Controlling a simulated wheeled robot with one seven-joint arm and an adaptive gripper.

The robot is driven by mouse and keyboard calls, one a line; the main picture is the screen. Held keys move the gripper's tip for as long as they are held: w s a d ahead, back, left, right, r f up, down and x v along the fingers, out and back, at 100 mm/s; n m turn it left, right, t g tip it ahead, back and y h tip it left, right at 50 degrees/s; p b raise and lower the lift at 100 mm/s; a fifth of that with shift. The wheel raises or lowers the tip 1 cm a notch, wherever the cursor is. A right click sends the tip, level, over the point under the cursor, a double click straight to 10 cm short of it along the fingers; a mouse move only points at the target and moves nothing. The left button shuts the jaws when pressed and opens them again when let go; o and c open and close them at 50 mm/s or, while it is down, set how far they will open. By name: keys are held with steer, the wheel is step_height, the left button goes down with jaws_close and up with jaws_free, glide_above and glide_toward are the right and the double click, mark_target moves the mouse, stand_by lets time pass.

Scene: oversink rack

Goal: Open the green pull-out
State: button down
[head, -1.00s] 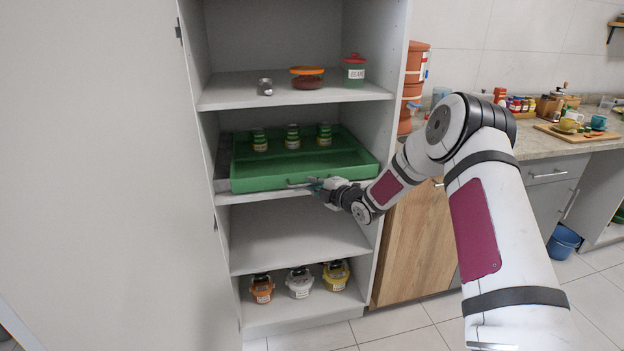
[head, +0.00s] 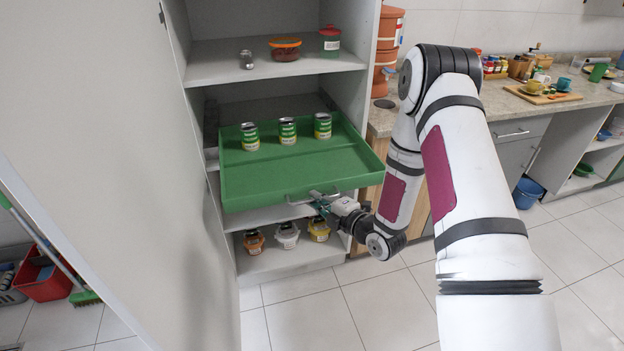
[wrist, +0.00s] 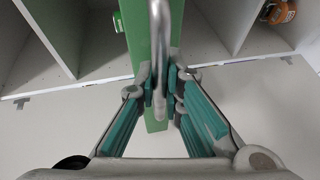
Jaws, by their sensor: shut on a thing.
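The green pull-out (head: 268,175) is a shallow tray in the tall cabinet. In the head view it sticks well out past the shelf edges, with several cans (head: 288,131) standing upright on it. A grey bar handle (head: 300,200) is on its front. My gripper (head: 318,198) is at the right part of that handle. In the wrist view my gripper (wrist: 160,90) has its teal-padded fingers closed around the handle (wrist: 158,40), in front of the green front panel (wrist: 140,30).
The open cabinet door (head: 90,130) stands to the left of the pull-out. Lidded jars (head: 288,235) stand on the bottom shelf below. A counter (head: 440,110) with a wooden board is to the right. The tiled floor (head: 350,310) in front is clear.

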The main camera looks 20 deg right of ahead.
steer(key=shift+s+p, duration=1)
steer(key=shift+s, duration=1.6)
steer(key=c, duration=1.7)
jaws_free()
steer(key=v, duration=1.2)
steer(key=shift+w, duration=0.1)
